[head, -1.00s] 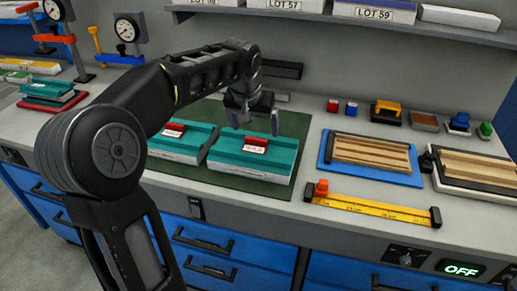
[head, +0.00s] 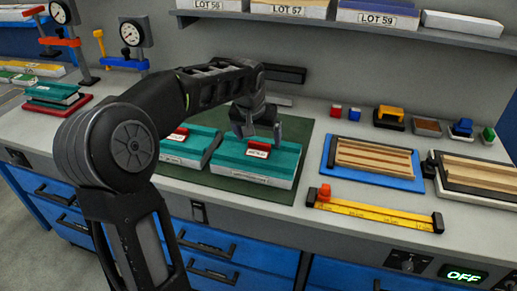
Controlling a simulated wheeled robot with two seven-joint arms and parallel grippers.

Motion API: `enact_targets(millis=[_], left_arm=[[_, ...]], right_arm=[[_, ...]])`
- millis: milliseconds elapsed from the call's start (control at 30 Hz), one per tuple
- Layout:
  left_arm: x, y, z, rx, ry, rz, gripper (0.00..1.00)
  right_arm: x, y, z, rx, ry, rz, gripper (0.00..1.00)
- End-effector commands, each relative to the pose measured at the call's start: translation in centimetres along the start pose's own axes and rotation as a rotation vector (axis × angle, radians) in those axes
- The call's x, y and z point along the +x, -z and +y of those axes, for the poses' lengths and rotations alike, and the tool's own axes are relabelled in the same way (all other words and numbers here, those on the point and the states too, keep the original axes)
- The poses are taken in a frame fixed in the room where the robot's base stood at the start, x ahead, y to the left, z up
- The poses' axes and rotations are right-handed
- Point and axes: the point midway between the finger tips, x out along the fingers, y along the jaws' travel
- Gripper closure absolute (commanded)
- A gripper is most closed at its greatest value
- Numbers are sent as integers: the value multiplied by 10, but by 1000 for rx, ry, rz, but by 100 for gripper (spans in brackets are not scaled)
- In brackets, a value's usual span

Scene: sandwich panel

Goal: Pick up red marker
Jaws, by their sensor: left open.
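A red marker (head: 258,147) with a white label sits on top of the right teal-topped panel (head: 280,165). A second red marker (head: 180,133) sits on the left teal-topped panel (head: 200,143), partly behind my arm. Both panels lie on a dark green mat (head: 298,140). My left gripper (head: 261,136) is open and points down, just above and behind the right panel's red marker. Its fingers are spread to either side of the marker in the picture, and it holds nothing. I cannot tell whether a finger touches the panel. My right gripper is out of view.
A blue tray (head: 417,183) with wooden strips and a yellow ruler bar (head: 375,214) lie to the right. Small red (head: 336,111) and blue blocks stand at the back. Dial gauges (head: 131,34) stand at the left. A shelf (head: 350,24) with boxes hangs above.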

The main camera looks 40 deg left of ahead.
Motion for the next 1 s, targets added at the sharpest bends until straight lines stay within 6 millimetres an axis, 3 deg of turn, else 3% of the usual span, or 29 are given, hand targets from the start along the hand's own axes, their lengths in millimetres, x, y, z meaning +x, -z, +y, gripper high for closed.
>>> enact_targets(millis=[300, 933, 1000], left_arm=[[40, 0, -5, 1, 0, -2, 11], [42, 0, -5, 0, 0, -1, 11], [42, 0, -5, 0, 0, -1, 17]], right_arm=[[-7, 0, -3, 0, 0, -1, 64], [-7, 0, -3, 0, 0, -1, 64], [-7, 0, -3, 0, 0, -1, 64]])
